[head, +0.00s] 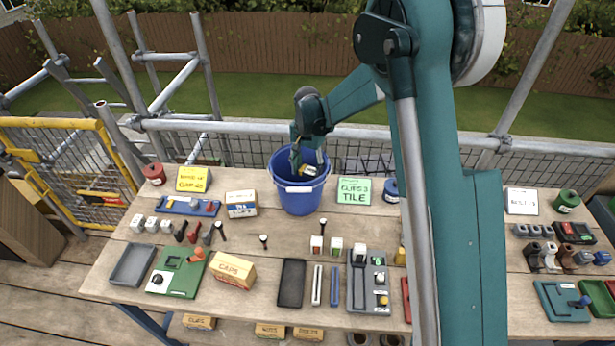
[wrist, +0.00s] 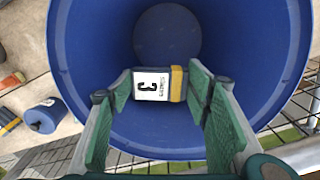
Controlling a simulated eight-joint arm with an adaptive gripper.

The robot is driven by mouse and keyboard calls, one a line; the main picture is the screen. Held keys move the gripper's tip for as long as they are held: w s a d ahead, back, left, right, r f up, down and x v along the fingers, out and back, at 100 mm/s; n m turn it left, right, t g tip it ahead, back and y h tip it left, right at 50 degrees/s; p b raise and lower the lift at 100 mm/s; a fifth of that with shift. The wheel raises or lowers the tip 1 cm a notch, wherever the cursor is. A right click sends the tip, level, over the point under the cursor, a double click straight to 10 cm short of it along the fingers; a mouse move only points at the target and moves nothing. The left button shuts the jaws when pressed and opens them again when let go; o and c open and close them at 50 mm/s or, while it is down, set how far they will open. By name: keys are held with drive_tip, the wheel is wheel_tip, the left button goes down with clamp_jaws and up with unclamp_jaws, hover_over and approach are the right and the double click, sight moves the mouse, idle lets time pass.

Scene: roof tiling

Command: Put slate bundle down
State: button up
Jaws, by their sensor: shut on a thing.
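The slate bundle (wrist: 152,86) is a small dark block with a white label marked 3 and a yellow band. My gripper (head: 308,160) is shut on it, one green-padded finger at each side. In the head view the slate bundle (head: 309,171) shows between the fingers within the mouth of a blue bucket (head: 301,200). In the wrist view the bucket (wrist: 85,60) surrounds the bundle, and its round floor shows beyond, apparently empty. I cannot tell how far the bundle is above that floor.
The bucket stands at the back of a wooden bench (head: 140,290). A yellow box (head: 194,178) and a green "TILE" card (head: 354,191) flank it. A dark tray (head: 291,283) and several small parts lie in front. Scaffold rails (head: 250,130) run behind.

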sight(307, 171)
drive_tip(key=shift+f, duration=1.95)
drive_tip(key=shift+f+b, duration=0.55)
drive_tip(key=shift+f, duration=0.1)
drive_tip(key=o, duration=0.7)
drive_tip(key=shift+c, duration=0.2)
drive_tip(key=shift+r, duration=0.2)
drive_tip(key=shift+r+p, duration=0.65)
drive_tip(key=shift+r, duration=0.1)
wheel_tip(307, 171, up, 11)
drive_tip(key=shift+r, duration=0.15)
